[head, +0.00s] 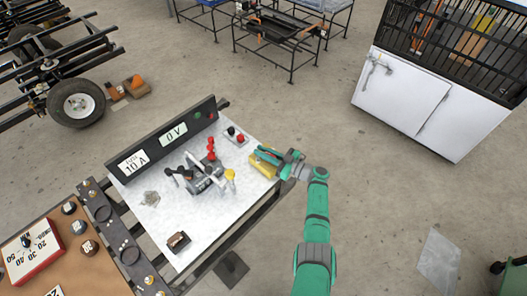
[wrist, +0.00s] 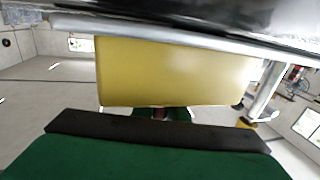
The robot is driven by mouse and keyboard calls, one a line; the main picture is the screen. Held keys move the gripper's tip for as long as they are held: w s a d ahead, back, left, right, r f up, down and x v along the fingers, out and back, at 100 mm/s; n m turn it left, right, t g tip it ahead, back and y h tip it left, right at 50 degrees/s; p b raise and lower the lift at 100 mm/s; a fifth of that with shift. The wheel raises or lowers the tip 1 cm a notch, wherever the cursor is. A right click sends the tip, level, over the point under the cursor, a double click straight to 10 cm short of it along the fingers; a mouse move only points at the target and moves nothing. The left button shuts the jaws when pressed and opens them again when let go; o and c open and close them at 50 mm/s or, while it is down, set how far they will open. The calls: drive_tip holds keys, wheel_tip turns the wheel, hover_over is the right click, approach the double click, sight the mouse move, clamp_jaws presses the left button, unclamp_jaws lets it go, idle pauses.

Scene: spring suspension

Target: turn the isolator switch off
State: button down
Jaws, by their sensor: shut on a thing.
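The isolator switch appears to be the yellow box (head: 261,168) at the right edge of the white bench top. Its plain yellow face (wrist: 178,70) fills the middle of the wrist view. My green gripper (head: 270,157) is at the box, reaching in from the right. In the wrist view my gripper (wrist: 160,113) is shut at the box's lower edge, where a small dark red bit shows between green parts. The switch's handle and its position are mostly hidden by my gripper.
The white bench (head: 205,240) carries a grey clamp-like device (head: 207,178) with red and yellow knobs and a small brown block (head: 178,242).

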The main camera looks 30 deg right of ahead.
drive_tip(key=shift+s+a+n+g+y, duration=0.15)
drive_tip(key=shift+s+n+g+y, duration=0.05)
drive_tip(key=shift+n+g+y, duration=0.8)
idle(0.5)
drive_tip(key=c, duration=1.8)
unclamp_jaws()
drive_tip(key=shift+o, duration=0.2)
drive_tip(key=shift+a, duration=0.1)
drive_tip(key=shift+v, duration=3.7)
drive_tip(key=shift+f, duration=0.1)
